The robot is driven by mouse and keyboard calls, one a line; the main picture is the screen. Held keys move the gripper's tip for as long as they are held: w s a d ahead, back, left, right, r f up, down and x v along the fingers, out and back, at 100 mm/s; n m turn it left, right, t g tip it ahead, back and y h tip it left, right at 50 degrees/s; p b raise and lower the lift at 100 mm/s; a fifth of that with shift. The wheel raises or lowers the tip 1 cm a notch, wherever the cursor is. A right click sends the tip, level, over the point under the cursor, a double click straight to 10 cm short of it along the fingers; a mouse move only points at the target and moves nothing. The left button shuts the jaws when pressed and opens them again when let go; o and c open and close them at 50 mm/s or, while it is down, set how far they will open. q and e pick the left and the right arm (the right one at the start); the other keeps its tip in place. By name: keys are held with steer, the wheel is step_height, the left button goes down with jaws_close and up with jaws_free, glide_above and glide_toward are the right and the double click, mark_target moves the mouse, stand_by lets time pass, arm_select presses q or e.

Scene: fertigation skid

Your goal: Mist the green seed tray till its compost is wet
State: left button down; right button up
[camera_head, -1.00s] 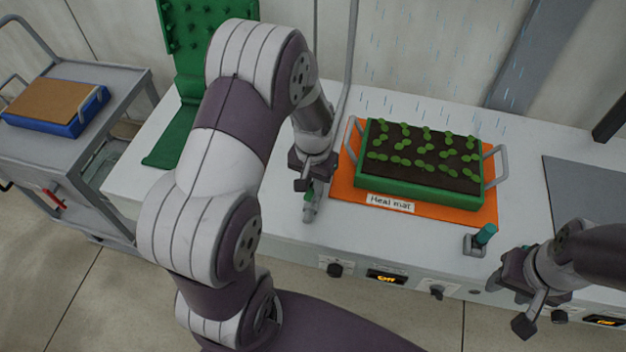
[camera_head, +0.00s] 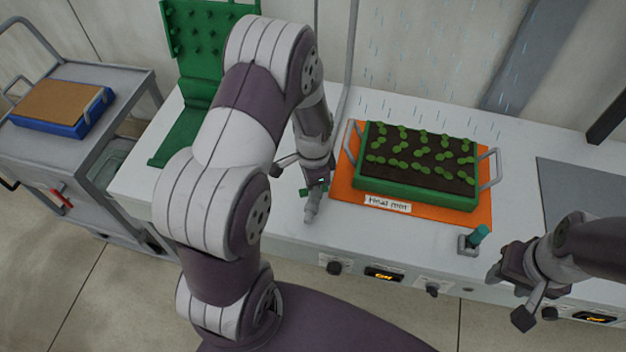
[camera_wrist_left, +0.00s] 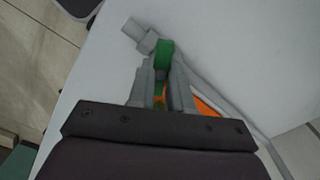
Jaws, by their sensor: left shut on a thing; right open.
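The green seed tray (camera_head: 415,196) holds dark brown compost (camera_head: 410,168) with rows of green seedlings and has a grey handle at each end. It sits on the orange heat mat (camera_head: 345,190). Thin pale mist streaks (camera_head: 385,105) show above and behind the tray. My left gripper (camera_head: 317,180), left of the tray, is shut on the green valve handle (camera_wrist_left: 164,55), whose grey valve body (camera_wrist_left: 140,36) shows in the left wrist view. My right gripper (camera_head: 515,300) is open and empty at the bench's front right.
A small teal-topped fitting (camera_head: 475,238) stands near the bench's front edge. Knobs and lit displays (camera_head: 385,274) line the front panel. A green pegged rack (camera_head: 205,50) stands back left. A trolley (camera_head: 110,125) at left carries a blue tray (camera_head: 62,125) with brown fill.

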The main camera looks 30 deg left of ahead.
arm_select(q)
steer(key=m+p, duration=0.1)
steer(key=m, duration=0.4)
steer(key=shift+w+r+m, duration=0.1)
steer(key=shift+w+m, duration=0.05)
steer(key=shift+m, duration=0.25)
stand_by(0.3)
steer(key=c, duration=1)
jaws_free()
steer(key=shift+c, duration=0.2)
step_height(320, 180, up, 13)
steer(key=shift+f, duration=0.2)
